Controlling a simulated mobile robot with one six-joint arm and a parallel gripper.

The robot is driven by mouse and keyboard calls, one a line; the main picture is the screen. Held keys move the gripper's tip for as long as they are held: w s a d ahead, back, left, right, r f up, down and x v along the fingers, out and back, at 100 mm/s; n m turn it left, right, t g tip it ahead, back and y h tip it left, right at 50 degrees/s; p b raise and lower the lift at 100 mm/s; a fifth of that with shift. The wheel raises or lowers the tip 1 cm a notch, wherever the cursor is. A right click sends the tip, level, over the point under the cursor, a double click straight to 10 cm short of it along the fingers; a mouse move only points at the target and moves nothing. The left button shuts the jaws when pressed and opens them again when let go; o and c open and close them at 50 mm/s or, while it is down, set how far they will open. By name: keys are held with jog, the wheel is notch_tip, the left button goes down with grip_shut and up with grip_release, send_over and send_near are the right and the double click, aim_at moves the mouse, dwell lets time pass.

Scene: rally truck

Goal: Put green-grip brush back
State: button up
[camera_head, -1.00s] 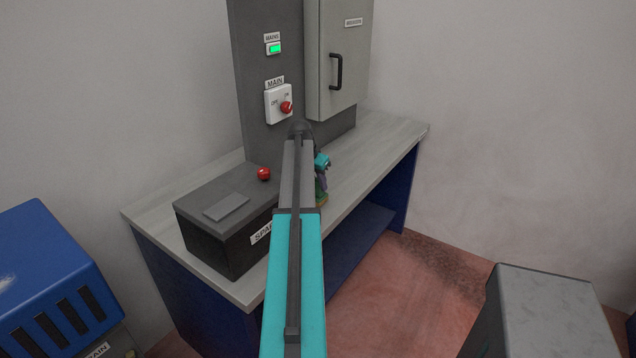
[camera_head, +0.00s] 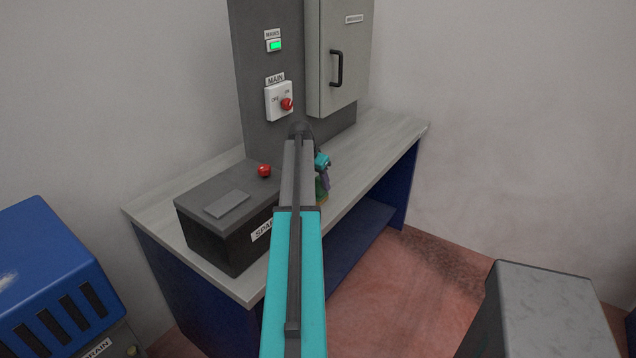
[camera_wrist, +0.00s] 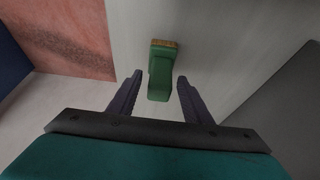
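The green-grip brush (camera_wrist: 159,75) is on the grey bench top in the wrist view, its green grip towards my gripper and a tan strip along its far end. My gripper (camera_wrist: 158,78) is open, with one dark finger on each side of the green grip and a gap on both sides. I cannot tell whether the fingertips reach down to the grip's level. In the head view, my gripper (camera_head: 324,182) is low over the bench, and a little of the brush (camera_head: 321,195) shows below it, mostly hidden by my arm.
A dark box (camera_head: 213,225) labelled SPA… stands on the bench (camera_head: 385,147) left of my arm. A red knob (camera_head: 264,171) and a grey panel with a red MAIN switch (camera_head: 287,104) are behind. A cabinet (camera_head: 345,60) rises at the back. The right bench end is clear.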

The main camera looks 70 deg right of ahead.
jog(key=shift+r, duration=0.1)
jog(key=b+v, duration=0.3)
jog(key=v, duration=1)
jog(key=shift+r, duration=0.25)
dwell(0.9)
